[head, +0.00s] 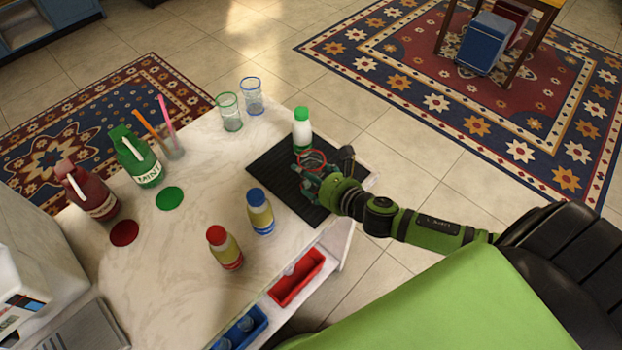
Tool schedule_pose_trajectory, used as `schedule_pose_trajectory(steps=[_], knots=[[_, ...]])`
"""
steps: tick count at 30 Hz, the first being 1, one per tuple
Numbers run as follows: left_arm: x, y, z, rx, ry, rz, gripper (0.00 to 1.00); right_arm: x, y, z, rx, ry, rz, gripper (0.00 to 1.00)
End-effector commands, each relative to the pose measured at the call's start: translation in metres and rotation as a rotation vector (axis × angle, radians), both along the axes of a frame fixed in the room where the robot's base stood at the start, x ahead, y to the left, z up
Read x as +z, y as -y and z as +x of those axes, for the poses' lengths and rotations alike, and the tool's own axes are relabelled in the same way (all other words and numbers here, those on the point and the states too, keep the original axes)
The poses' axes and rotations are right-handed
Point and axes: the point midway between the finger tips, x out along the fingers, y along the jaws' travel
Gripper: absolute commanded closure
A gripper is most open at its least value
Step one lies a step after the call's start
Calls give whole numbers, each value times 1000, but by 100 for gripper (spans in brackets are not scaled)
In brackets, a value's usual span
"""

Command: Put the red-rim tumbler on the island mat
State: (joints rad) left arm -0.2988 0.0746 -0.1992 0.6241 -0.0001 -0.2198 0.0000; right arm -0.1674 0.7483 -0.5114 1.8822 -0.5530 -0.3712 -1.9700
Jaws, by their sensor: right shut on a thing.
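The red-rim tumbler (312,158) is clear glass with a red rim, near the right side of the black ribbed mat (272,165). My right gripper (322,178) comes in from the right and is shut on the tumbler. The gripper's fingers hide most of the tumbler's body. I cannot tell whether its base touches the mat. The mat lies at the right end of the white marble island top. My left gripper is not in view.
A white bottle with green cap (302,130) stands close behind the tumbler. Blue-cap (260,212) and red-cap (224,248) bottles stand left of the mat. Green-rim (229,112) and blue-rim (252,96) tumblers stand at the far edge. A red bin (297,278) sits in the front drawer.

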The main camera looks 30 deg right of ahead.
Motion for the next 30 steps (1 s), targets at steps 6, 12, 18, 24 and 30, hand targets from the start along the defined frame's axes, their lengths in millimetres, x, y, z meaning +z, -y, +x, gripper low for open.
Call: schedule_pose_trajectory(steps=[6, 12, 18, 24, 30], knots=[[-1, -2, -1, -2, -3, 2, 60, -20, 0, 0, 0, 2, 0, 58], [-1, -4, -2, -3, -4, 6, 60, -20, 0, 0, 1, 1, -2, 58], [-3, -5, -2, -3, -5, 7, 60, -23, 0, 0, 0, 1, -1, 1], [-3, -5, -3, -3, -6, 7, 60, -23, 0, 0, 0, 0, -1, 1], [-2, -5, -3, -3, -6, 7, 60, -21, 0, 0, 0, 1, -1, 1]])
